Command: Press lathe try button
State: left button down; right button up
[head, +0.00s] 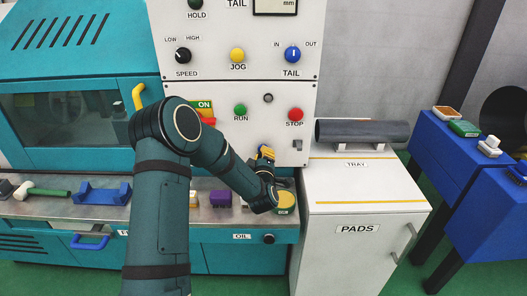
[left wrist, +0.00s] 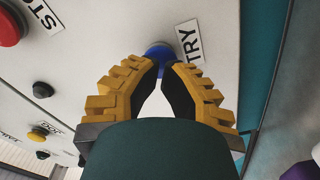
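The TRY button shows in the left wrist view as a blue round button (left wrist: 158,50) beside its TRY label (left wrist: 189,42) on the white panel. My left gripper (left wrist: 160,66), with yellow ribbed fingers and dark pads, is in front of it. Its fingertips are together, with nothing held, and overlap the button's lower edge; I cannot tell whether they touch it. In the head view my left gripper (head: 265,153) is at the lower part of the white control panel (head: 225,82), and it hides the TRY button there. My right gripper is not in view.
A red STOP button (head: 295,115) and green RUN button (head: 240,110) sit just above the gripper. A grey cylinder (head: 362,131) rests on the white PADS cabinet (head: 365,180) to the right. Several small items, including a purple block (head: 220,198), lie on the ledge below.

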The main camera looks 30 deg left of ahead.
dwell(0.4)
pick_arm(q)
jog(key=shift+w+a+b, duration=0.15)
jog(key=shift+w+b, duration=0.1)
jog(key=shift+b, duration=0.25)
jog(key=shift+w+a+b, duration=0.3)
jog(key=shift+w+b, duration=0.15)
dwell(0.6)
dwell(0.3)
jog(key=shift+b+v, duration=0.45)
jog(key=shift+v, duration=2.3)
